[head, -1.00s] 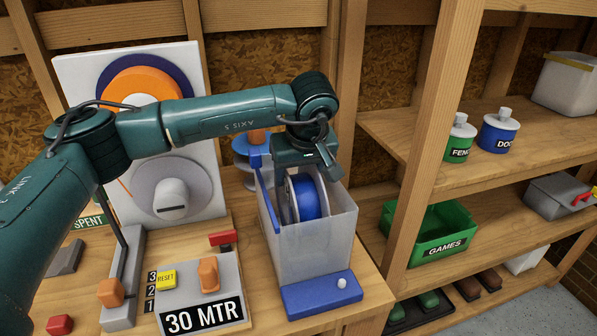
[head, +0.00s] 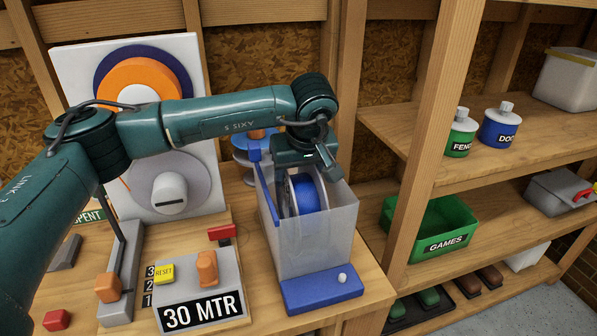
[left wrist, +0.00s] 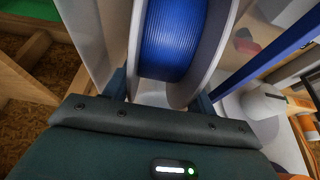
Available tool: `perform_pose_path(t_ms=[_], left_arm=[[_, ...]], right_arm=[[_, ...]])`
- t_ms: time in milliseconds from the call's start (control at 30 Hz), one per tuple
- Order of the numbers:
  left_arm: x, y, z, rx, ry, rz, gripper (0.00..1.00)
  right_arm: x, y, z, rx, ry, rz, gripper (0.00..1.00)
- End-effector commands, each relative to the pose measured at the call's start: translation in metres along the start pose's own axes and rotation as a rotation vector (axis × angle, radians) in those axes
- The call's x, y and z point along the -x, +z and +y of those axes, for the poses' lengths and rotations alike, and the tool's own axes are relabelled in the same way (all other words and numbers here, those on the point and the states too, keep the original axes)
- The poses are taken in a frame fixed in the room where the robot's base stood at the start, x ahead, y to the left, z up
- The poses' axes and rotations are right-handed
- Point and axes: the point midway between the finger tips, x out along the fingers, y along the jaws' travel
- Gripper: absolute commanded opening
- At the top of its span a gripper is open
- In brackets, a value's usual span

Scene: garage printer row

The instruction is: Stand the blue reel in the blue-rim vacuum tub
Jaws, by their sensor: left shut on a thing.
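The blue reel (head: 306,196), blue filament between pale flanges, stands upright inside the translucent vacuum tub (head: 318,240). The tub has a blue rim bar (head: 268,192) on its left side and a blue base (head: 322,292) in front. My left gripper (head: 304,176) points down into the top of the tub and is shut on the reel. In the left wrist view the reel (left wrist: 172,40) fills the middle, with a finger at each side of its flanges. The reel's lower part is blurred behind the tub wall, so I cannot tell if it touches the floor. My right gripper is out of view.
A blue spool stack (head: 243,152) is behind. A wooden post (head: 423,140) and shelves are at right.

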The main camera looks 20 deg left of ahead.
Motion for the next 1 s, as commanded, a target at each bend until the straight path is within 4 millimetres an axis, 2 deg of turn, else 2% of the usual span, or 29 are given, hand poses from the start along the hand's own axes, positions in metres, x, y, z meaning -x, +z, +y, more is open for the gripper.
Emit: perform_pose_path(t_ms=[133,167,433,600,833,1000], left_arm=[[0.0003,-0.0005,0.0002,0.001,0.002,0.002,0.00],[0.0003,-0.0005,0.0002,0.001,0.002,0.002,0.59],[-0.0003,-0.0001,0.0000,0.000,0.000,0.000,0.81],[-0.0005,0.0002,-0.0001,0.000,0.000,0.000,0.82],[-0.0015,0.0008,-0.0003,-0.001,-0.002,-0.002,1.00],[-0.0011,0.0006,-0.0002,0.000,-0.001,-0.001,1.00]], right_arm=[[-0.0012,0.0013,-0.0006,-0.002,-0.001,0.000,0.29],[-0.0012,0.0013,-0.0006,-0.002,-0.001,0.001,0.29],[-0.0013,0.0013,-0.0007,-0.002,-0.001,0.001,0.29],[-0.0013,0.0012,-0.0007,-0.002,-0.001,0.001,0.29],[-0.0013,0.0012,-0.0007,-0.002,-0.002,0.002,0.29],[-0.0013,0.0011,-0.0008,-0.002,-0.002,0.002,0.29]])
